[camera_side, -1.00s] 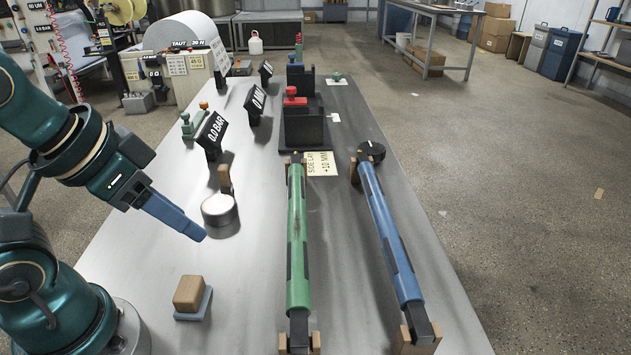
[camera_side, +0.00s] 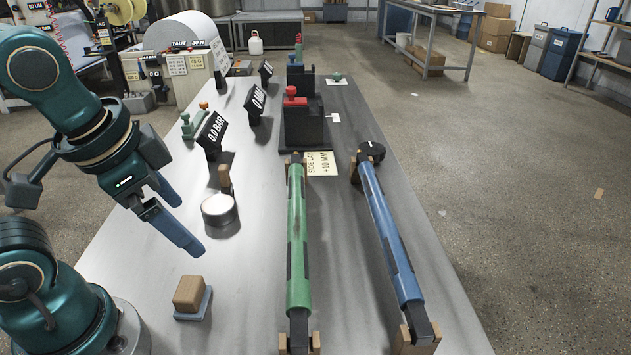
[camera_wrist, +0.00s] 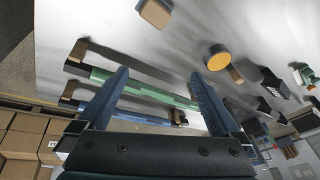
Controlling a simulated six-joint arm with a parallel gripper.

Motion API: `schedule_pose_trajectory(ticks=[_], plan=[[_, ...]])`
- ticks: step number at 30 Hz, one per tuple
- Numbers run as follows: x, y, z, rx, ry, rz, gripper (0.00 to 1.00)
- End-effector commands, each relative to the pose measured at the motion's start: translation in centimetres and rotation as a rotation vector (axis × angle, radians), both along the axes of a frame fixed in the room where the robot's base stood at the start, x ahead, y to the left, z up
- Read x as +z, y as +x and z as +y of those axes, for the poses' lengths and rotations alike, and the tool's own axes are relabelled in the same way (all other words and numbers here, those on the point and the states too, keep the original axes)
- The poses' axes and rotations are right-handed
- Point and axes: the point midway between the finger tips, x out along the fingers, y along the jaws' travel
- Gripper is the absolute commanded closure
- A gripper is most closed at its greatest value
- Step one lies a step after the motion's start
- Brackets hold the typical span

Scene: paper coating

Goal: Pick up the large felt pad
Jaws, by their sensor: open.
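A wooden block on a blue-grey base, which looks like the large felt pad (camera_side: 190,295), sits on the table at the front left in the side view. In the wrist view the same block (camera_wrist: 155,13) is at the top edge, partly cut off. My gripper (camera_side: 189,227) is open and empty, above the table and behind the block, apart from it. In the wrist view its two blue fingers (camera_wrist: 158,74) are spread, with nothing held between them.
A round pot (camera_side: 219,212) and a small upright wooden piece (camera_side: 224,178) stand just behind my gripper. A green roller (camera_side: 298,240) and a blue roller (camera_side: 390,235) lie on supports to the right. Bare table surrounds the block.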

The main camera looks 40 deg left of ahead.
Motion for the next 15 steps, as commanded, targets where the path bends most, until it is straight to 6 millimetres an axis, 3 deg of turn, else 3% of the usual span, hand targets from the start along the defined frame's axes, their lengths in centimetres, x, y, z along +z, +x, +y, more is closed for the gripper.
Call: schedule_pose_trajectory(ticks=[15], plan=[[-7.5, 0.6, 0.1, -0.474, 0.238, 0.582, 0.0]])
